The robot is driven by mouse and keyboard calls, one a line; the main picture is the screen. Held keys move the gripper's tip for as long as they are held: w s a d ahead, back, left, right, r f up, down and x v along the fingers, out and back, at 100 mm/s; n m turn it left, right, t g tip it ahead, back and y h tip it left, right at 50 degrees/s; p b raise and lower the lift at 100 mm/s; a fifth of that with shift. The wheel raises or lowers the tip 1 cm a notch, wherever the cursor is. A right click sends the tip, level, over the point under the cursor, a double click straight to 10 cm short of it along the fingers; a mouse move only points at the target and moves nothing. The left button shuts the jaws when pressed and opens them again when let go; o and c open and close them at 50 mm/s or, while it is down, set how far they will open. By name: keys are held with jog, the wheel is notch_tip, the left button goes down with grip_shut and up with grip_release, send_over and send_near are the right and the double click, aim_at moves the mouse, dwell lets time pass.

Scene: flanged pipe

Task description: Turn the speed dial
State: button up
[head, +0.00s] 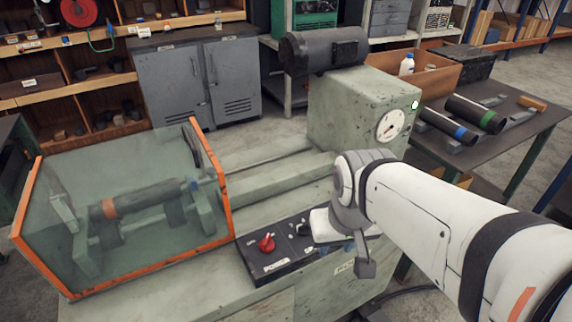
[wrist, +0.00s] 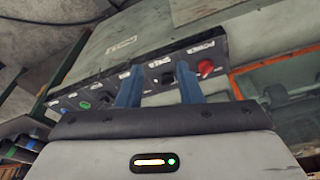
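The control panel (head: 262,266) lies on the front of the green machine. It also shows in the wrist view (wrist: 62,100), tilted. In the wrist view a black dial (wrist: 166,80) with a white label above it shows between the two blue fingers of my gripper (wrist: 158,85). The label is too small to read surely; I take this to be the speed dial. The fingers are apart, with a gap on either side of the dial; no contact shows. In the head view my gripper (head: 335,246) is over the right part of the panel, and my wrist hides part of it.
A red knob (head: 267,243) is at the panel's left; it also shows in the wrist view (wrist: 205,68). Green (wrist: 84,105) and dark buttons sit at the other end. A clear, orange-edged guard (head: 120,205) stands left of the panel. A gauge (head: 390,126) is behind my wrist.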

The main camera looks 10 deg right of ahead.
jog(key=shift+s+a, duration=0.1)
jog(key=shift+a, duration=0.05)
jog(key=n+g+p, duration=0.3)
jog(key=n+p, duration=0.2)
jog(key=n, duration=1.6)
send_over(304, 224)
notch_tip(304, 224, down, 9)
jog(key=shift+s+f, duration=0.15)
jog(key=shift+f, duration=0.05)
jog(key=shift+w+f+n, duration=0.25)
jog(key=shift+f+n, duration=0.15)
jog(key=shift+f, duration=0.25)
notch_tip(304, 224, down, 7)
jog(key=shift+f, duration=0.1)
